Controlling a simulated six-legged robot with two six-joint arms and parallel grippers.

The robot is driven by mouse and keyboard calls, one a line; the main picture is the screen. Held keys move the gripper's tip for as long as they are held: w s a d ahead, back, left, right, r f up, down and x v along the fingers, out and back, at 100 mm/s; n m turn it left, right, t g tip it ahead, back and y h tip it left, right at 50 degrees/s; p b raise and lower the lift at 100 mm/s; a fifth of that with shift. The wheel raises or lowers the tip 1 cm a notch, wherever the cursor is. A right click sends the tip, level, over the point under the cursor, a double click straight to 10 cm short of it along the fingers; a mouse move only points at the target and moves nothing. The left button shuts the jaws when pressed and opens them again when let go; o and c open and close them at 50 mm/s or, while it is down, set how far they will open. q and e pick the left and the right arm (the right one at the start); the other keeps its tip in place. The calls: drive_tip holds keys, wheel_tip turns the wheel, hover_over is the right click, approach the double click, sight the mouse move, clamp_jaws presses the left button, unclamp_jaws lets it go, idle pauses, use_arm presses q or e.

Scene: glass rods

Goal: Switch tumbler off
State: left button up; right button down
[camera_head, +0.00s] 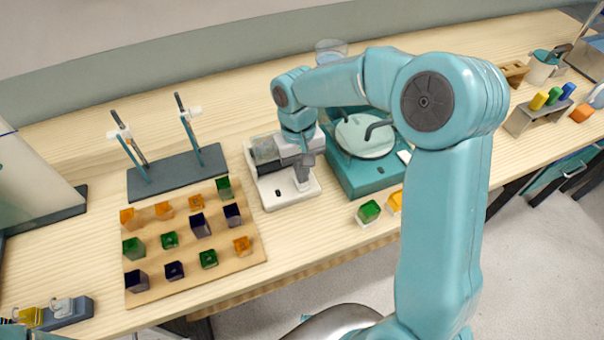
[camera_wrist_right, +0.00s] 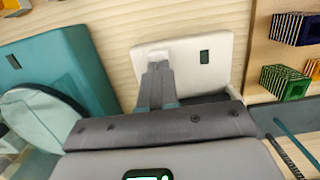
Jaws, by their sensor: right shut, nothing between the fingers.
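The tumbler (camera_head: 268,192) is a white machine with a grey, partly clear drum at the back, on the bench in the head view. Its white base (camera_wrist_right: 222,65) also shows in the wrist view, with a small dark rectangle (camera_wrist_right: 205,57) on top that may be a switch. A whitish block (camera_wrist_right: 158,54) sits on the base by my fingertips. My right gripper (camera_head: 303,184) is shut and empty, reaching down over the tumbler's front right part. Its fingers (camera_wrist_right: 157,74) end at or just above the block; contact is unclear.
A teal machine with a round pale plate (camera_head: 365,137) stands right of the tumbler. A wooden board (camera_head: 195,275) with several coloured blocks lies left. A dark stand (camera_head: 175,175) with rods is behind it. A green block (camera_head: 369,211) sits near the front edge.

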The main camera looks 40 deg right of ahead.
drive_tip(key=shift+s+f, duration=0.25)
drive_tip(key=shift+f, duration=0.35)
drive_tip(key=shift+w+f, duration=0.1)
drive_tip(key=shift+f, duration=0.1)
